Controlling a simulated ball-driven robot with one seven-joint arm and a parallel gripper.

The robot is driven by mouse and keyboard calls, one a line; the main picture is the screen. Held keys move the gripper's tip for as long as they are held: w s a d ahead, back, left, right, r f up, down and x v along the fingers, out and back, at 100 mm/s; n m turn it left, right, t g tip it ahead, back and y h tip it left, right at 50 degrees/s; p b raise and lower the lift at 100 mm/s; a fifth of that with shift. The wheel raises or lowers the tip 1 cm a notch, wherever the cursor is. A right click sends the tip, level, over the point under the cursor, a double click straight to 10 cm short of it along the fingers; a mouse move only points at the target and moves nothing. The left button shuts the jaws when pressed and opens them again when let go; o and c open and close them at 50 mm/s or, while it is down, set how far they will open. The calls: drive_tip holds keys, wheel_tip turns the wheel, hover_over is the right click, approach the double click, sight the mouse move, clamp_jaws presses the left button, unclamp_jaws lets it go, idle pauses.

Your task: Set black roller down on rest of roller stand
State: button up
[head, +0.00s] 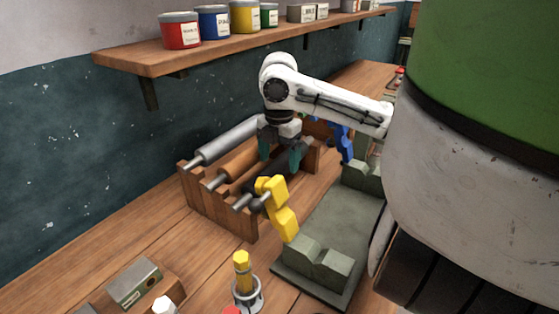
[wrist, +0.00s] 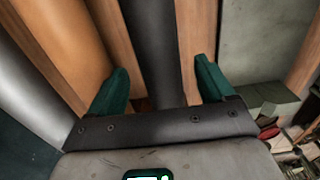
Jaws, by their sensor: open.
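The black roller (head: 255,192) lies in the front-right slot of the wooden roller stand (head: 202,208), its near shaft on the stand's end board. It also shows in the wrist view (wrist: 152,45), running lengthwise between my fingers. My gripper (head: 279,165) is open above and around the black roller, with one teal finger on each side and gaps between fingers and roller in the wrist view (wrist: 160,85).
An orange-brown roller (head: 236,163) and a silver roller (head: 225,143) lie beside it on the stand. A yellow angled part (head: 275,203) and a blue one (head: 342,143) stand close by. A green-grey bed with notched blocks (head: 330,218) is to the right.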

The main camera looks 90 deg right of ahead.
wheel_tip(320, 180, up, 10)
drive_tip(key=shift+f, duration=0.25)
idle(0.4)
